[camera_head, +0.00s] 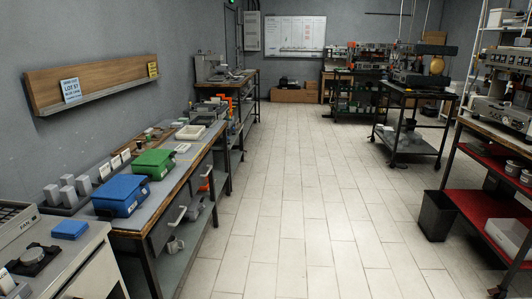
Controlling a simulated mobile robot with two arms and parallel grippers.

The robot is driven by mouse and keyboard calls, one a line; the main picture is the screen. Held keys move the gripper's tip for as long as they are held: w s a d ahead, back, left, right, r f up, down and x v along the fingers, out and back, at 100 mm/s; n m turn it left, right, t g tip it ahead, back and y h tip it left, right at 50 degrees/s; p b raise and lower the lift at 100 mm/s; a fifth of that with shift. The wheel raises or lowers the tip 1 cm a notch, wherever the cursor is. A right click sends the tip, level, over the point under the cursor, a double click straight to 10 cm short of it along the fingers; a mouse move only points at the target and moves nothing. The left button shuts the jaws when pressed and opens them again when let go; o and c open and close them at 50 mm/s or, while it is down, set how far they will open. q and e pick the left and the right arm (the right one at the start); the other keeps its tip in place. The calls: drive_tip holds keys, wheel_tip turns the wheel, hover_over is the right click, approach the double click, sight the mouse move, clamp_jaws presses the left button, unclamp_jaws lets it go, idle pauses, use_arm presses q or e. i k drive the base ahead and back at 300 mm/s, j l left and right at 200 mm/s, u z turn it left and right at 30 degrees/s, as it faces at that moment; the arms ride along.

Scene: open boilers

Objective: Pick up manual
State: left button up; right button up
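I cannot make out anything that is surely the manual. A small flat white item (182,148) lies on the left workbench behind the green box; it is too small to tell what it is. A white card with writing (70,90) and a small yellow card (152,69) stand on the wooden wall shelf (100,80) at the left. Neither of my grippers shows in the head view.
The left workbench (178,179) holds a blue box (121,195), a green box (153,164) and grey blocks. A wide tiled floor (295,190) is clear down the middle. A black bin (437,215) and a red-shelved rack (490,207) stand right. A wheeled cart (408,150) stands farther back.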

sight(182, 149)
drive_tip(key=i+u, duration=0.1)
drive_tip(key=i, duration=0.4)
drive_tip(key=i+l+u, duration=0.1)
drive_tip(key=i, duration=0.45)
drive_tip(key=i+l+u, duration=0.1)
drive_tip(key=i, duration=0.4)
drive_tip(key=i+l+u, duration=0.1)
drive_tip(key=i, duration=0.4)
drive_tip(key=l, duration=0.1)
